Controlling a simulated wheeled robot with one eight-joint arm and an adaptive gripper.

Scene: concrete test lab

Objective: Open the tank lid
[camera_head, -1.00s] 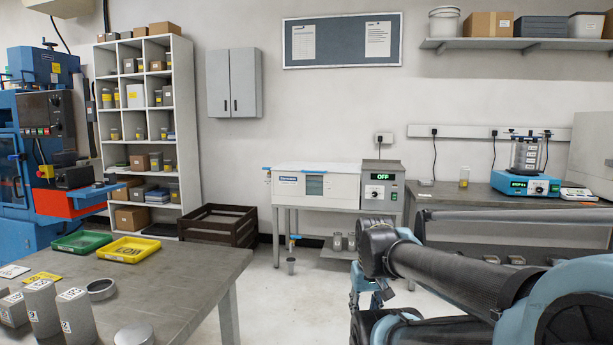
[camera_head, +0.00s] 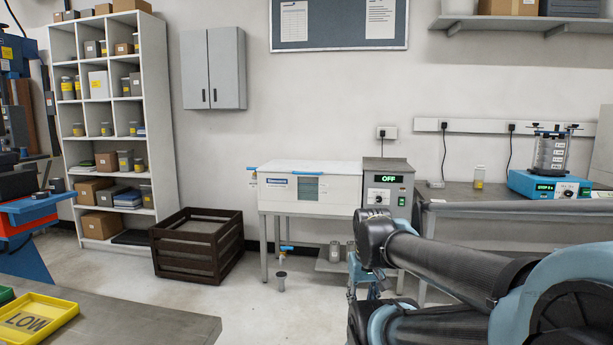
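The tank (camera_head: 290,194) is a white box on a metal stand against the back wall. Its lid (camera_head: 310,167) is a flat white panel on top and looks shut. A grey control unit (camera_head: 388,187) with a green "OFF" display and a dial adjoins the tank's right side. My arm reaches in from the lower right, in front of the control unit's lower part. My gripper (camera_head: 365,282) shows only in part below the arm's elbow, small and half hidden, so I cannot tell its opening. It is apart from the lid.
A dark wooden crate (camera_head: 198,248) stands on the floor left of the tank. A grey table (camera_head: 150,318) with a yellow tray (camera_head: 38,318) marked "LOW" is at lower left. A bench (camera_head: 520,204) with a blue sieve shaker (camera_head: 550,184) stands right. Floor before the tank is clear.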

